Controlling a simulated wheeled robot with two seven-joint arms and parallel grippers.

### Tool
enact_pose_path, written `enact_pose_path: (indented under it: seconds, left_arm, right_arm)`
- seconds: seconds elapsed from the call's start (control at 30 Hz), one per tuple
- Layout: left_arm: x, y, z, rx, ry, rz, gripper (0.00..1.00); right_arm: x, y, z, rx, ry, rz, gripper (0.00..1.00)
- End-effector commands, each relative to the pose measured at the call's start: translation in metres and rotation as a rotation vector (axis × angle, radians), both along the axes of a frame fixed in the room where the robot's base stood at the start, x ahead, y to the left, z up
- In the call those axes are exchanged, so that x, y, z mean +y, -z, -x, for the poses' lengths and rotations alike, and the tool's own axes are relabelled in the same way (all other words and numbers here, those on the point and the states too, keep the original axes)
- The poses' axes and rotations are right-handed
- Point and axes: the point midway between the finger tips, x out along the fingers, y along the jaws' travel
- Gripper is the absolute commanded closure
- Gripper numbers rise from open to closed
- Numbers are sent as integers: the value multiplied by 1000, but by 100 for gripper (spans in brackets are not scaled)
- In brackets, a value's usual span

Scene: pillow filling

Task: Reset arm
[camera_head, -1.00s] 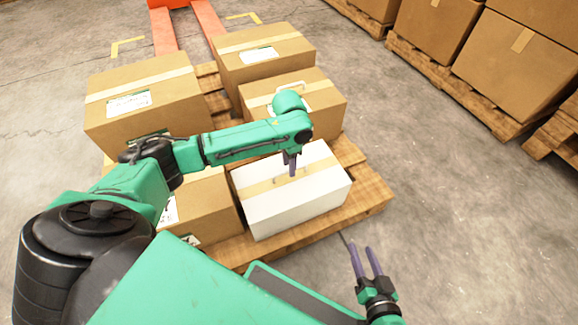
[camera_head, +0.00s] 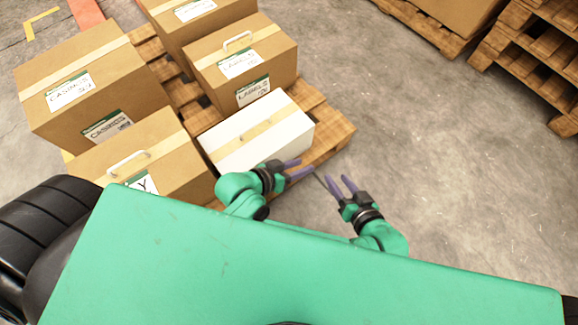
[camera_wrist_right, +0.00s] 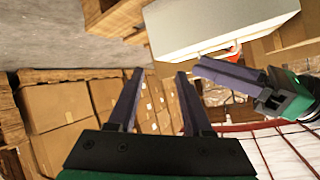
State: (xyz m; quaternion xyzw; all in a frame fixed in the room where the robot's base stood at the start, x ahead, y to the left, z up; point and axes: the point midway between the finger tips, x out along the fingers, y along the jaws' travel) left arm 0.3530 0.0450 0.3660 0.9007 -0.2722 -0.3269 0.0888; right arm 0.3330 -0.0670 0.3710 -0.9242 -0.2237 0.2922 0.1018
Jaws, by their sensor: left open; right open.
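My left gripper (camera_head: 293,170) is open and empty just in front of the white box (camera_head: 258,132) in the head view. Its fingers point right. It also shows at the right of the right wrist view (camera_wrist_right: 232,76). My right gripper (camera_head: 342,186) is open and empty, to the right of the left one, with its fingers pointing up and left. In the right wrist view its two fingers (camera_wrist_right: 160,102) stand apart with nothing between them. My green body covers the lower part of the head view and hides parts of both arms.
The white box sits on a wooden pallet (camera_head: 335,130) with several brown cartons, such as a handled one (camera_head: 145,160) at front left and another (camera_head: 240,62) behind. Stacked empty pallets (camera_head: 535,60) stand at the upper right. Grey floor (camera_head: 450,150) is clear at right.

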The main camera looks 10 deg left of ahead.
Motion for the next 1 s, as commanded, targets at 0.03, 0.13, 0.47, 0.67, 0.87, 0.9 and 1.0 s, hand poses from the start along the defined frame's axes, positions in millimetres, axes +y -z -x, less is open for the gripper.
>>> enact_pose_path:
  seconds: [0.03, 0.13, 0.47, 0.67, 0.87, 0.9, 1.0]
  left_arm:
    - [9, -1, 11, -19, -57, 9, 58]
    - [22, -5, 19, -59, -113, 6, 58]
    - [23, -6, 20, -66, -117, 6, 58]
    - [23, -6, 20, -64, -116, 5, 58]
    - [44, -8, 31, 23, -116, -102, 58]
    - [55, -6, 38, 62, -116, -147, 58]
    - [88, 0, 61, 171, -119, -264, 58]
  right_arm:
    - [0, 0, 0, 0, 0, 0, 50]
    - [0, 0, 0, 0, 0, 0, 50]
    - [0, 0, 0, 0, 0, -1, 50]
    - [0, -1, 0, -2, 1, 0, 50]
    - [-22, -4, 10, 89, 6, 103, 50]
    - [-33, -2, 16, 130, 7, 145, 50]
    - [-66, 5, 39, 248, 14, 255, 50]
